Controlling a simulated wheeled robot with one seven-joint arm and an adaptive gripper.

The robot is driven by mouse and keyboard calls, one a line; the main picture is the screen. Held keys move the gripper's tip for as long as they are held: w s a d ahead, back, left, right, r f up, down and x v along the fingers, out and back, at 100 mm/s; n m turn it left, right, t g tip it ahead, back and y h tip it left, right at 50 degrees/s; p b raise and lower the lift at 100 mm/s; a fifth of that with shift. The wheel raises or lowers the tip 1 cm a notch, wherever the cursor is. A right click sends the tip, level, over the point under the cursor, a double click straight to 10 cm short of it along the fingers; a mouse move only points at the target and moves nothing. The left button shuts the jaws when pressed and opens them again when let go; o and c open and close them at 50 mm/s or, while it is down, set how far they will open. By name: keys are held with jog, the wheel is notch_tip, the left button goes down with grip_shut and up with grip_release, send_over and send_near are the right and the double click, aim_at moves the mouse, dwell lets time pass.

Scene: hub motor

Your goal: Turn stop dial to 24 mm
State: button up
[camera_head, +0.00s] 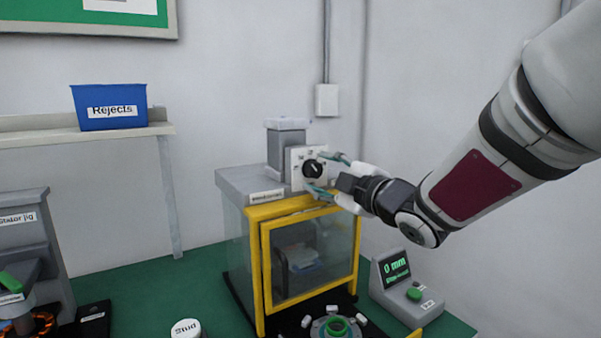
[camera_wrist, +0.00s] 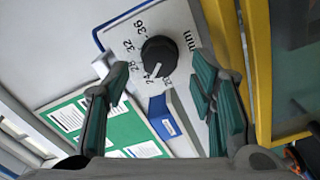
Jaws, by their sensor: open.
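The stop dial is a black round knob (camera_head: 312,169) on a white plate on top of the yellow-framed machine. In the wrist view the knob (camera_wrist: 158,57) has a white pointer mark aimed at the low side of the scale, around the 20 and 24 marks; I cannot tell exactly where. The plate (camera_wrist: 178,22) carries printed numbers up to 36 and "mm". My gripper (camera_head: 326,173) is open in front of the dial. In the wrist view its two green-padded fingers (camera_wrist: 158,80) stand either side of the knob, apart from it.
The machine has a yellow-framed clear door (camera_head: 312,262) below the dial. A console (camera_head: 408,288) showing "0 mm" with a green button stands at right. A blue Rejects bin (camera_head: 110,106) sits on a shelf at left. A wall conduit box (camera_head: 327,100) is behind.

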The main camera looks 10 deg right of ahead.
jog(key=v, duration=0.9)
jog(key=shift+s, duration=0.25)
jog(key=shift+d+r, duration=0.15)
jog(key=s+d+m+g+h+p, duration=0.5)
jog(key=s+m+h+p, duration=0.25)
jog(key=s+m, duration=0.3)
jog(key=s+a+f+m+g+y+p, duration=0.1)
jog(key=s+a+m+g+p, duration=0.1)
jog(key=s, duration=0.7)
jog(key=s+a+f+m+g+y+p, duration=0.1)
jog(key=s+a+m+g, duration=0.3)
jog(key=s, duration=0.6)
jog(key=shift+s+a+f+g+p, duration=0.25)
jog(key=shift+a+g+p, duration=0.1)
jog(key=shift+a+g, duration=0.7)
jog(key=shift+c, duration=0.3)
